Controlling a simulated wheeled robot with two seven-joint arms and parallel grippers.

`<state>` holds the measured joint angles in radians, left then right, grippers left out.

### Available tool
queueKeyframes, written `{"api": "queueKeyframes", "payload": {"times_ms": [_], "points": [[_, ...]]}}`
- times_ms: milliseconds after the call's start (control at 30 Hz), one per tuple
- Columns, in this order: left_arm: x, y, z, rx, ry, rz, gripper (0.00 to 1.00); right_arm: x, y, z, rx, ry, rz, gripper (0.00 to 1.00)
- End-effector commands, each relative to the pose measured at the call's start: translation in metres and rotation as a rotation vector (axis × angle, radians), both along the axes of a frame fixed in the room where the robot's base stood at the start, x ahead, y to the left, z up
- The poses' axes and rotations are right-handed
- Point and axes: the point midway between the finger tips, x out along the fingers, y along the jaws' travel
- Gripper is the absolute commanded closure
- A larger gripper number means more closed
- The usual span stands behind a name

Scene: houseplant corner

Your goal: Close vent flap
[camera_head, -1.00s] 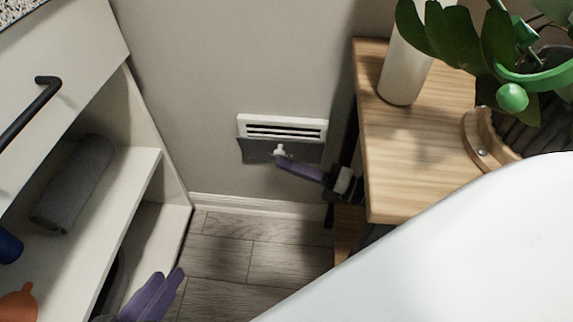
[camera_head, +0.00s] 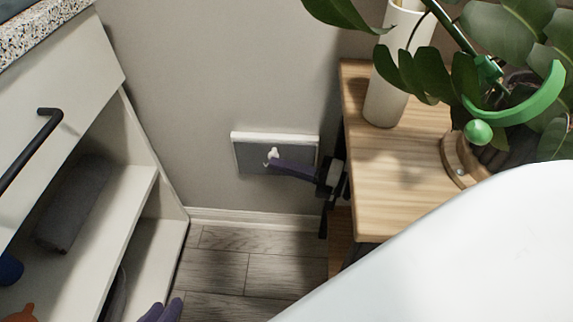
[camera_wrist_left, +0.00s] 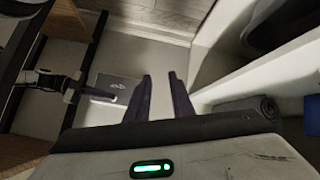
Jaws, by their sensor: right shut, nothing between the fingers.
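The wall vent (camera_head: 236,143) is low on the wall, with a white frame. Its grey flap (camera_head: 250,158) now lies up over the slots, about flush with the frame, and no slots show. A small white knob (camera_head: 273,152) is on the flap. My right gripper (camera_head: 274,162) is shut and empty, its purple fingertips at the flap just below the knob; whether they touch it I cannot tell. My left gripper (camera_head: 163,312) is at the bottom edge. In the left wrist view it (camera_wrist_left: 159,76) is open and empty, with the flap (camera_wrist_left: 118,85) beyond.
A wooden stand (camera_head: 395,195) at right holds a white vase (camera_head: 393,95) and a potted plant (camera_head: 520,75). At left is an open white cabinet (camera_head: 160,205) with a rolled grey towel (camera_head: 72,205) on its shelf. Bare floor (camera_head: 265,270) lies between them.

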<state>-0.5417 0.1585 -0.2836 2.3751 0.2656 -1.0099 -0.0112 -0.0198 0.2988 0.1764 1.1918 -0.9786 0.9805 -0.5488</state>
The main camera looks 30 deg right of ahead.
Motion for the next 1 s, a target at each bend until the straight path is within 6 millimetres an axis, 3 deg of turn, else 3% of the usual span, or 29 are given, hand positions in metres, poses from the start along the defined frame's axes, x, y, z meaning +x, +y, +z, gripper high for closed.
{"api": "queueKeyframes", "payload": {"times_ms": [200, 600, 1000], "points": [[0.000, 0.001, 0.002, 0.002, 0.000, 0.000, 0.79, -0.005, -0.008, 0.002, -0.001, -0.002, -0.008, 1.00], [-0.004, 0.006, -0.009, 0.042, 0.034, 0.000, 0.79, -0.054, -0.041, -0.002, -0.001, 0.001, -0.002, 1.00], [-0.004, 0.008, -0.012, 0.049, 0.040, 0.000, 0.79, -0.060, -0.046, -0.003, 0.000, 0.000, -0.001, 1.00]]}}
